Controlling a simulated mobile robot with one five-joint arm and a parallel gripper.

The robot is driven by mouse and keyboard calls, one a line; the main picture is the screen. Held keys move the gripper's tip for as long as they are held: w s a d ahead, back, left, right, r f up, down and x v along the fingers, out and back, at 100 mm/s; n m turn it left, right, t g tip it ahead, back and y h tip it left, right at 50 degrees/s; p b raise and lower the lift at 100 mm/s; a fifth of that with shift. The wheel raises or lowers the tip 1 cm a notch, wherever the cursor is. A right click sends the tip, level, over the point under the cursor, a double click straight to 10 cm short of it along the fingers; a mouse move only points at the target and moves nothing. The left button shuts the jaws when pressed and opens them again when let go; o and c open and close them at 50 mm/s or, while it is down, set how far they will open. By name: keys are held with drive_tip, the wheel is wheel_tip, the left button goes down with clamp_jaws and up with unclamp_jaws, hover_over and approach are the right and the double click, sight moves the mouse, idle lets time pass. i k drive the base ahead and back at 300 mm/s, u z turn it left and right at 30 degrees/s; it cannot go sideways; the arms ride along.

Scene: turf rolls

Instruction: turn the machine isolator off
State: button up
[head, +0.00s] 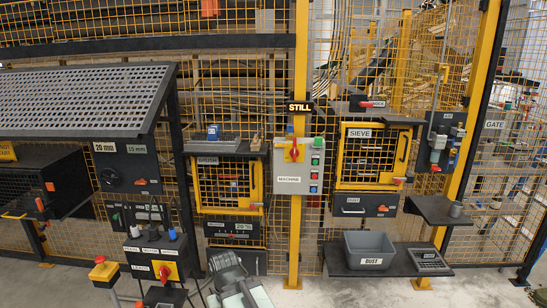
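The machine isolator is a red rotary handle on a yellow plate (294,150), on the upper left of a grey box labelled MACHINE (288,185). The handle looks roughly upright, but it is too small to read its position marks. The box is mounted on a yellow post in the middle of the head view. Grey parts of my arm (232,282) show at the bottom, below and left of the box and well apart from it. My gripper's fingertips cannot be made out.
A lit STILL sign (299,107) hangs above the box. Another red-on-yellow switch (165,271) is on a panel at lower left, near a yellow pedestal button (103,270). A shelf with a grey DUST bin (370,250) juts out at right. Mesh fencing stands behind.

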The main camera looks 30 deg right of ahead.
sight(294, 153)
drive_tip(key=u, duration=0.25)
drive_tip(key=i, duration=1)
drive_tip(key=z, duration=0.05)
